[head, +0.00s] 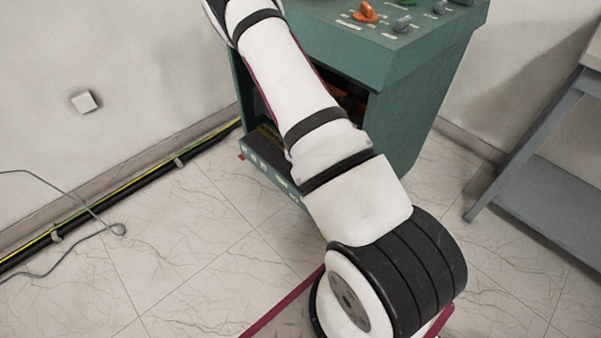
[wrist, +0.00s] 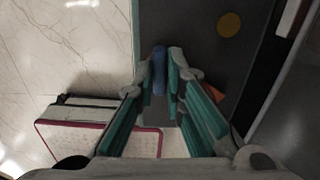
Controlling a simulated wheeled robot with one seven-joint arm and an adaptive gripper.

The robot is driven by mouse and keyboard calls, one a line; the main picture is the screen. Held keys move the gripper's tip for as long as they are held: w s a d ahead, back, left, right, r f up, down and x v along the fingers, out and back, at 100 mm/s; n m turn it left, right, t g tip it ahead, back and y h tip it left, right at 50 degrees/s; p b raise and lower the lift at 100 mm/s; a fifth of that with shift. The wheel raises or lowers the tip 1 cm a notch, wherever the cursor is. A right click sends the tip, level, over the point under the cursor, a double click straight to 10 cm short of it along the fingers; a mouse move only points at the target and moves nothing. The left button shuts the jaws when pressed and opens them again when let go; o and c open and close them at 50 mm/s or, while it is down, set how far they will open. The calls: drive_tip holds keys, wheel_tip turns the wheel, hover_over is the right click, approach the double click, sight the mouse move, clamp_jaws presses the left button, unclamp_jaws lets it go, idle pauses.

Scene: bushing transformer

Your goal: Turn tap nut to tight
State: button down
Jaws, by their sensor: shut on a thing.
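In the wrist view my gripper (wrist: 161,72) reaches over a dark grey surface, and its two teal fingers come together around a narrow blue part (wrist: 158,64). The fingers are shut on this blue part, one on each side. Its lower end is partly hidden between the fingers. I cannot tell for certain that it is the tap nut, or how tight it is. In the head view my arm rises past the green cabinet and leaves the top of the picture, so my gripper is hidden there.
The green cabinet (head: 425,95) has an orange knob (head: 365,12) and a grey knob (head: 402,24) on top. A grey metal table (head: 555,185) stands at the right. Cables (head: 110,222) run along the left wall. A yellow disc (wrist: 228,24) lies right of my fingers.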

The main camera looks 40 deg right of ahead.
drive_tip(key=shift+m, duration=0.3)
drive_tip(key=c, duration=1.7)
unclamp_jaws()
drive_tip(key=shift+o, duration=0.2)
wheel_tip(320, 180, up, 12)
